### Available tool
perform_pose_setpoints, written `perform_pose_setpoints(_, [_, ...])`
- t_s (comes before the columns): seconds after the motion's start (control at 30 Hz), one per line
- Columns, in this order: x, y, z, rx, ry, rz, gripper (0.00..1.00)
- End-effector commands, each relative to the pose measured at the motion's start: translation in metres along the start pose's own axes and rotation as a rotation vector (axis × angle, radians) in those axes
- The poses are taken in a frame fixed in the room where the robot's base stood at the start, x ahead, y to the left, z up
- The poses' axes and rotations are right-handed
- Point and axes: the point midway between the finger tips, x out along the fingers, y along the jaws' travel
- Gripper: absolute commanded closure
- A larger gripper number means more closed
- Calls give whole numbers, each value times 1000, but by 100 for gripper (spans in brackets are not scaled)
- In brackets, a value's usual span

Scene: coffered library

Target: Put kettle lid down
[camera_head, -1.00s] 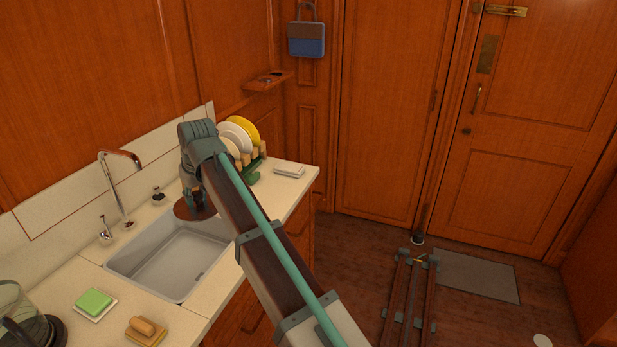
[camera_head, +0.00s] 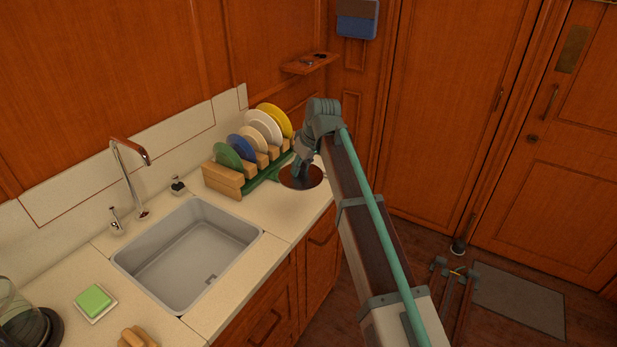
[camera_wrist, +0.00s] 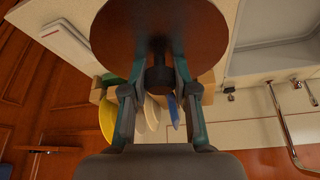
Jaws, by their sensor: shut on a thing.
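The kettle lid (camera_head: 302,178) is a dark brown disc. In the wrist view the lid (camera_wrist: 158,30) fills the top middle, with a dark knob below its centre. My gripper (camera_wrist: 160,78) is shut on that knob, one finger on each side. In the head view my gripper (camera_head: 304,160) is above the counter (camera_head: 255,210), right of the dish rack. I cannot tell whether the lid touches the counter or hangs just above it. The kettle cannot be made out for certain.
A wooden dish rack (camera_head: 222,180) with several coloured plates stands close left of the lid. The sink (camera_head: 190,250) and tap (camera_head: 130,170) are further left. A green sponge (camera_head: 94,301) and a glass vessel (camera_head: 18,318) are at lower left.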

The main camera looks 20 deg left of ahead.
Motion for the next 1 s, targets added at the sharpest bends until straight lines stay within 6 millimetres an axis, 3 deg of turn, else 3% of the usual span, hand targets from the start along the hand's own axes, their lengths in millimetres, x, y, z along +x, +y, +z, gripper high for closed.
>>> perform_pose_setpoints(0.33, [50,56,-43,4,-3,0,100])
perform_pose_setpoints(0.6, [97,75,-46,2,-1,1,100])
perform_pose_setpoints(1.0, [124,84,-44,3,-2,0,100])
